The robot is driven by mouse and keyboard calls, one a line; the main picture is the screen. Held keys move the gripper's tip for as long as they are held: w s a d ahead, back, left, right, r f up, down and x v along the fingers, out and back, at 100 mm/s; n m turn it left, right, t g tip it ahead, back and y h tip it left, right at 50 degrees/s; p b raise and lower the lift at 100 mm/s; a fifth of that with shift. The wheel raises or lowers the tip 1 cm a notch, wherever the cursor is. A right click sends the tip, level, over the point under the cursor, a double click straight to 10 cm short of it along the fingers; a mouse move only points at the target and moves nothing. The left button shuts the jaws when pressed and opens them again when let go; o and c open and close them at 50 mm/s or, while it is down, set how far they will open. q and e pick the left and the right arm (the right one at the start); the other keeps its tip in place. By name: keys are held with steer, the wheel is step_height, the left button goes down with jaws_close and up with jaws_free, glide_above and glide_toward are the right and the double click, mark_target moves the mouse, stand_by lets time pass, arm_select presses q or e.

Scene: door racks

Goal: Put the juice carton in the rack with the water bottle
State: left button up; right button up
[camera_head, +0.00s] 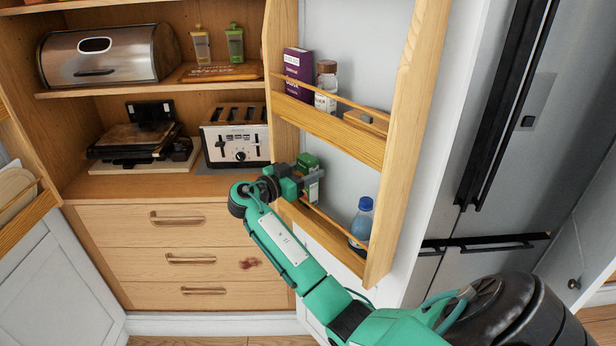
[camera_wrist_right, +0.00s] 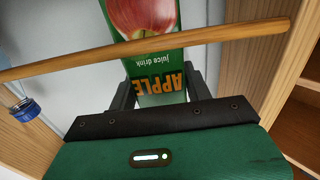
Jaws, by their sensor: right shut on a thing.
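The green juice carton (camera_head: 308,162), with an apple picture, is upright at the left end of the lower door rack (camera_head: 335,240). It also shows in the right wrist view (camera_wrist_right: 160,72), with the rack's wooden rail (camera_wrist_right: 215,38) crossing in front of it. My right gripper (camera_head: 302,182) is shut on the carton, one finger on each side. The carton's base is hidden, so I cannot tell whether it touches the rack floor. The clear water bottle with a blue cap (camera_head: 363,218) stands at the right end of the same rack. My left gripper is not in view.
The upper door rack (camera_head: 350,143) holds a purple box (camera_head: 297,70), a jar (camera_head: 326,85) and a low item. A toaster (camera_head: 236,138) stands on the counter to the left. The lower rack has free room between carton and bottle.

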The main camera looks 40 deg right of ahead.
steer(key=shift+d+f+p, duration=0.15)
steer(key=shift+f+p, duration=0.9)
steer(key=shift+f, duration=0.75)
steer(key=shift+f, duration=0.15)
steer(key=o, duration=1.3)
